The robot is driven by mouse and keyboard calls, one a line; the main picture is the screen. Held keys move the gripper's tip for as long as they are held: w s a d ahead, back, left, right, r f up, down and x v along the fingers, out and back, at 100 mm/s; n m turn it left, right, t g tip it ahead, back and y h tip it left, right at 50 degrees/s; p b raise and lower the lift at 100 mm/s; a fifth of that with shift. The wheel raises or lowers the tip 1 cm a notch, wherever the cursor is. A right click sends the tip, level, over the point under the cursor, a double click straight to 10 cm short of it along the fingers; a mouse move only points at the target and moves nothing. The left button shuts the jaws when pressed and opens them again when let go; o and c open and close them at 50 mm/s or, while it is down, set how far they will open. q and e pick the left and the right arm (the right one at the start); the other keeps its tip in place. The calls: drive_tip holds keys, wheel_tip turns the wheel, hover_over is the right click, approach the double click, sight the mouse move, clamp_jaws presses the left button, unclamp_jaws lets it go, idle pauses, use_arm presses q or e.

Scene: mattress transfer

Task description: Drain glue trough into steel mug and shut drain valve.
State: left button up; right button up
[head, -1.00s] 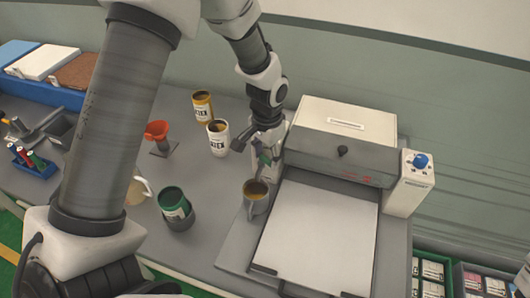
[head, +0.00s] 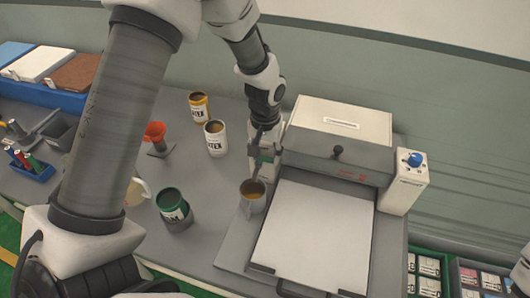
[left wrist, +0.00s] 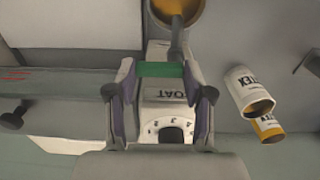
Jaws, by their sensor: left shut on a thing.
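The steel mug (head: 253,205) stands upright in front of the glue machine's left side, with amber-brown glue inside. In the left wrist view its rim and glue (left wrist: 178,10) show at the top edge, under the drain spout (left wrist: 176,42). The green drain valve handle (left wrist: 160,69) lies crosswise between the fingers of my left gripper (left wrist: 162,88), which is shut on it. In the head view my left gripper (head: 264,153) is just behind the mug, apart from it. The glue trough's inside is hidden. My right gripper is out of view.
The glue machine (head: 340,125) with its white plate (head: 315,235) fills the table's right side. Two labelled cans, white (head: 215,140) and yellow (head: 199,107), stand left of my gripper.

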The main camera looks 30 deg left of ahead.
sight(265, 157)
use_arm(q)
drive_tip(key=shift+s, duration=0.1)
drive_tip(key=o, duration=0.9)
drive_tip(key=shift+r, duration=0.45)
wheel_tip(265, 157, up, 11)
